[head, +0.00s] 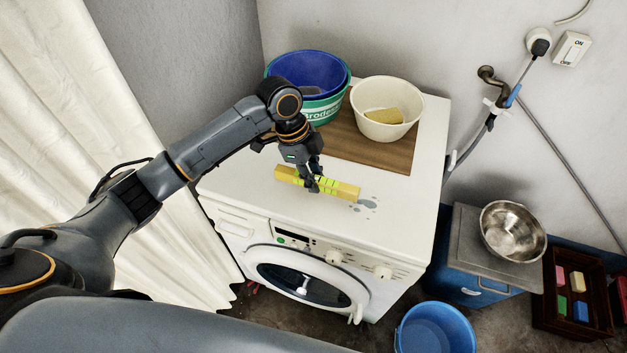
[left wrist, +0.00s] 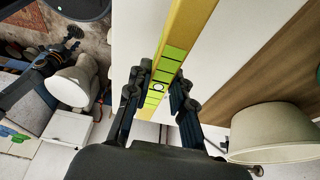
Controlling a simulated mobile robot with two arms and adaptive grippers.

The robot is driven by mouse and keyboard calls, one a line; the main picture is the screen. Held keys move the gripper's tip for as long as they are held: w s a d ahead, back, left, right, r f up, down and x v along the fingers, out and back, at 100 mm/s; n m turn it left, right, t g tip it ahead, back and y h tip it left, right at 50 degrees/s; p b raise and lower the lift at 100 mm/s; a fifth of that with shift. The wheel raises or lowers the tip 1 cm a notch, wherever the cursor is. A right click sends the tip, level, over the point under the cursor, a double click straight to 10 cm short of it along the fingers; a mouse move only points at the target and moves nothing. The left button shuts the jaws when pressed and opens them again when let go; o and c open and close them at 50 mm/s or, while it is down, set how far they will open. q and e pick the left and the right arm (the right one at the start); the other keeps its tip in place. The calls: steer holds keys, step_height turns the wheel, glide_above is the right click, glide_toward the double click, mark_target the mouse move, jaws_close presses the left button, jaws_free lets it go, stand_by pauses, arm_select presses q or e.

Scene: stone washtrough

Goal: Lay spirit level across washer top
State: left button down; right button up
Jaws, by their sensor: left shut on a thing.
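The yellow spirit level (head: 342,190) is at the white washer top (head: 262,173), lying lengthwise from left to right. I cannot tell whether it touches the surface or hangs just above it. My left gripper (head: 313,184) is shut on the level near its middle, coming down from above. In the left wrist view the level (left wrist: 187,32) runs between the two fingers of the gripper (left wrist: 162,88), with its green vial section between them.
Behind the level, a brown board (head: 345,143) carries a cream bowl (head: 397,96) with a sponge and stacked blue and green basins (head: 320,113). Small puddles (head: 366,204) lie by the level's right end. A blue bucket (head: 436,330) stands on the floor; a steel bowl (head: 513,232) is at right.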

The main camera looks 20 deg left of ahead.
arm_select(q)
steer(key=shift+w+a+f, duration=0.15)
steer(key=shift+w+f, duration=0.3)
steer(key=shift+f, duration=0.05)
step_height(320, 180, down, 3)
steer(key=shift+w+a+f+p, duration=0.1)
steer(key=shift+w+f+p, duration=0.1)
steer(key=shift+p, duration=0.45)
steer(key=shift+s, duration=0.1)
steer(key=shift+f, duration=0.1)
steer(key=shift+f, duration=0.15)
steer(key=c, duration=1.2)
jaws_free()
steer(key=shift+o, duration=0.2)
